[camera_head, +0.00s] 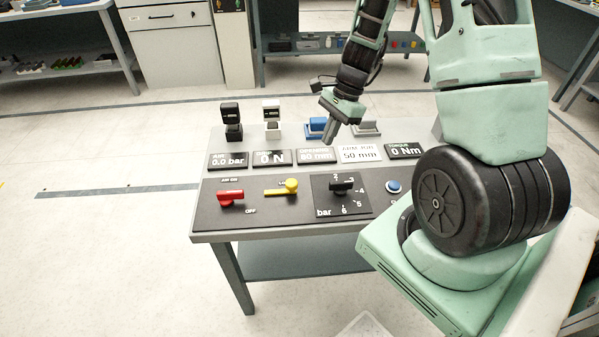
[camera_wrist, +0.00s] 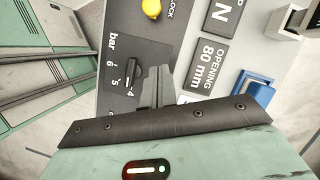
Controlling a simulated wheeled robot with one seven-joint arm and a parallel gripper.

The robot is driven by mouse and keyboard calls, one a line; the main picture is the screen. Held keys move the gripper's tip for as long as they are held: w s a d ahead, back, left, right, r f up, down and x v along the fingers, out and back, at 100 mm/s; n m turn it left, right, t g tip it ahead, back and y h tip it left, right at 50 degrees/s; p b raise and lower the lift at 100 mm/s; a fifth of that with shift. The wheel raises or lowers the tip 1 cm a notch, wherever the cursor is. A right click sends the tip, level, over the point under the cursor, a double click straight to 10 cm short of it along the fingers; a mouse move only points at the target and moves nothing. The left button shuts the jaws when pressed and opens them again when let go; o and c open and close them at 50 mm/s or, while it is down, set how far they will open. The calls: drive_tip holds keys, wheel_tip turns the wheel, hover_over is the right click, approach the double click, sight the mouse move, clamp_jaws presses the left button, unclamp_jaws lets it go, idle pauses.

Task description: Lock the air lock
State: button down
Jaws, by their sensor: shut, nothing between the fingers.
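The yellow lock handle (camera_head: 278,189) is on the dark front panel, lying roughly sideways with its round knob at the right end. Its round yellow end also shows at the top of the wrist view (camera_wrist: 151,8), beside lettering that reads "LOCK". The red air valve handle (camera_head: 231,197) sits to its left, between the "AIR ON" and "OFF" marks. My gripper (camera_head: 329,133) is shut and empty, above the rear part of the table and up and right of the yellow handle. In the wrist view its fingers (camera_wrist: 157,76) are together.
A black pressure dial (camera_head: 341,186) and a blue button (camera_head: 393,187) are right of the yellow handle. Display plates, including the "0 N" plate (camera_head: 272,158), line the panel behind. A black block (camera_head: 231,115) and a blue block (camera_head: 317,125) stand at the rear.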

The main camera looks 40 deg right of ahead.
drive_tip(key=shift+f, duration=0.1)
approach(303, 187)
drive_tip(key=f, duration=0.1)
drive_tip(key=d+f, duration=0.1)
drive_tip(key=f, duration=0.1)
drive_tip(key=shift+s+f, duration=0.15)
drive_tip(key=shift+f, duration=0.05)
drive_tip(key=a, duration=0.2)
drive_tip(key=shift+w+a+p, duration=0.2)
drive_tip(key=shift+a+p, duration=0.1)
drive_tip(key=shift+a, duration=0.05)
drive_tip(key=shift+w+a, duration=0.1)
drive_tip(key=shift+a, duration=0.6)
drive_tip(key=shift+w+a+p, duration=0.15)
drive_tip(key=shift+w+a, duration=0.35)
drive_tip(key=shift+a, duration=0.25)
drive_tip(key=shift+w+a+p, duration=0.15)
drive_tip(key=shift+w+a, duration=0.35)
drive_tip(key=shift+a, duration=0.25)
